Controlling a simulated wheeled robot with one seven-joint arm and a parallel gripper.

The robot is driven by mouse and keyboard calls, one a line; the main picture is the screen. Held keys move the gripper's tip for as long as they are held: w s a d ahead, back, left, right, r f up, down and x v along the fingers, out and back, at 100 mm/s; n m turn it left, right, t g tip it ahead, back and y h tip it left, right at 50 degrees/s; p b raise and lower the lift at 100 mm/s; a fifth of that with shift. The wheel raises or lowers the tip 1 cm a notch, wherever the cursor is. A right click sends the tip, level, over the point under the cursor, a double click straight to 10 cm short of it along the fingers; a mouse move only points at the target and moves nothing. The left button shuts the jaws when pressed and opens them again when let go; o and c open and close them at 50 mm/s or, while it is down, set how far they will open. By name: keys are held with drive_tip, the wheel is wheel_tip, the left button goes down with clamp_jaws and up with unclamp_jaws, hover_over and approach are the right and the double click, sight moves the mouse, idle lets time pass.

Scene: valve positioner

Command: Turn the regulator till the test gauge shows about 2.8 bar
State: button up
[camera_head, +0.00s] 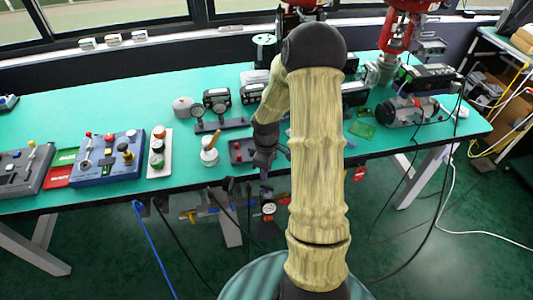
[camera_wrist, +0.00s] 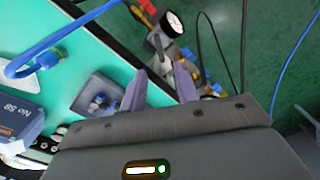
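A small round gauge (camera_head: 268,208) with a pale face hangs at the table's front edge, below the top. It also shows in the wrist view (camera_wrist: 172,23), by metal and yellow fittings (camera_wrist: 186,72). Its reading is too small to tell. I cannot single out the regulator for certain among these fittings. My gripper (camera_head: 264,174) points down at the table's front edge, above the hanging gauge. In the wrist view its two purple fingers (camera_wrist: 161,76) are apart with nothing between them.
A blue panel with knobs (camera_head: 107,158) and a white strip with round buttons (camera_head: 158,153) lie on the table's left. A blue hose (camera_wrist: 62,35) crosses the wrist view. Cables hang below the edge. My arm hides the table's middle.

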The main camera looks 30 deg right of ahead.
wheel_tip(320, 180, up, 7)
idle(0.5)
drive_tip(key=shift+a+r, duration=0.1)
drive_tip(key=s+a+r+m+t+p, duration=0.2)
drive_tip(key=s+a+r+m+p, duration=0.3)
drive_tip(key=s+a+r+m, duration=0.3)
drive_tip(key=s+a+r, duration=0.4)
drive_tip(key=a+r, duration=0.1)
drive_tip(key=shift+s+r+m+t+p, duration=0.2)
drive_tip(key=shift+s+m+t+p, duration=0.1)
drive_tip(key=shift+p, duration=0.05)
drive_tip(key=shift+a, duration=0.1)
drive_tip(key=shift+w, duration=0.15)
idle(1.6)
